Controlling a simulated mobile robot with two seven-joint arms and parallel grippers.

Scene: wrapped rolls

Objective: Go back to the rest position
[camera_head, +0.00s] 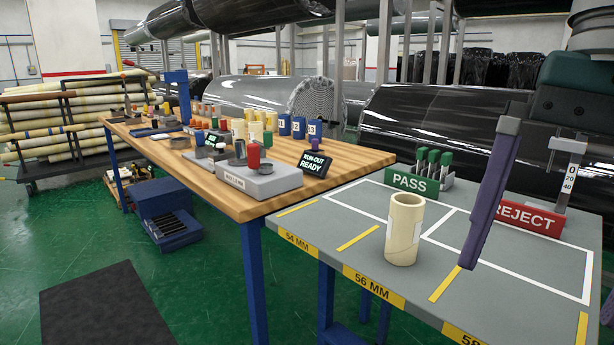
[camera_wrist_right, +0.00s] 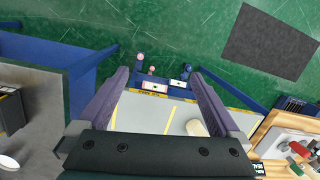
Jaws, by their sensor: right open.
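My right gripper (camera_head: 488,200) comes in from the right in the head view, above the grey bench (camera_head: 480,290), with its purple fingers pointing down. In the right wrist view the two fingers of the gripper (camera_wrist_right: 161,72) are wide apart with nothing between them. A cream core tube (camera_head: 403,228) stands upright on the bench, left of the gripper and apart from it. It also shows in the right wrist view (camera_wrist_right: 196,127), beside the right-hand finger in the picture and below it. My left gripper is in neither view.
A green PASS sign (camera_head: 411,180) with green-handled tools and a red REJECT sign (camera_head: 528,218) with a gauge stand on the bench's back part. A wooden table (camera_head: 330,165) with several rolls and a black display adjoins left. A dark mat (camera_head: 105,305) lies on clear green floor.

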